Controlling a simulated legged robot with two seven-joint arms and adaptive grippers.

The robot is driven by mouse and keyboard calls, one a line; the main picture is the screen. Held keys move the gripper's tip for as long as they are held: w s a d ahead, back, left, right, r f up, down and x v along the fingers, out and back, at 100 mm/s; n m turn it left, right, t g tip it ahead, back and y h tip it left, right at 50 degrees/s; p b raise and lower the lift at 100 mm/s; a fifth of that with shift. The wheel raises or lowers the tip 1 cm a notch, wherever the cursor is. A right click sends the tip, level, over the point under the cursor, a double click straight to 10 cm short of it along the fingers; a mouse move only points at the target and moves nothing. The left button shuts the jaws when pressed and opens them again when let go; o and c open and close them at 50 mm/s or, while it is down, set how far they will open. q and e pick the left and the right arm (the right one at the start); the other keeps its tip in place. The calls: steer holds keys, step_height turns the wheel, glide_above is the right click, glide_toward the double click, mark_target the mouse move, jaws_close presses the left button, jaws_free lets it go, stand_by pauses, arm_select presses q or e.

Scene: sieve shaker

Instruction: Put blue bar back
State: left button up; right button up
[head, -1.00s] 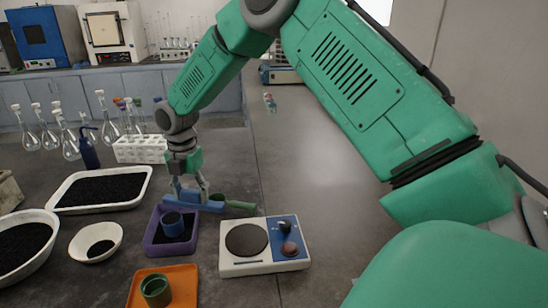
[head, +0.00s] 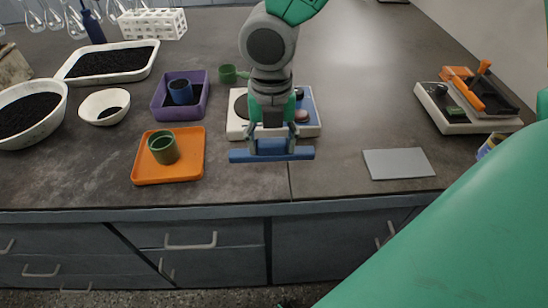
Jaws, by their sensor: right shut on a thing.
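The blue bar (head: 272,153) is held level by my right gripper (head: 273,147), which is shut on it. The bar is in front of the white device with the round dark plate (head: 313,130), near the front part of the counter. My gripper and wrist hide much of that device. The gap between bar and counter is hard to judge. At the right stands another pale device (head: 440,118) with an orange bar (head: 468,95) and an orange handle across its top. My left gripper is not in view.
A flat grey plate (head: 398,164) lies right of the bar. An orange tray (head: 191,172) with a green cup (head: 163,146) and a purple tray (head: 196,114) with a blue cup (head: 180,91) stand left. A green cup (head: 228,74) is behind. The counter between bar and grey plate is clear.

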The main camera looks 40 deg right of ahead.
mark_target(271, 160)
step_height(271, 160, down, 5)
steer(key=shift+a+b, duration=0.15)
steer(key=shift+b, duration=0.6)
steer(key=shift+r, duration=0.1)
steer(key=o, duration=1.2)
step_height(271, 160, up, 12)
steer(key=p, duration=0.4)
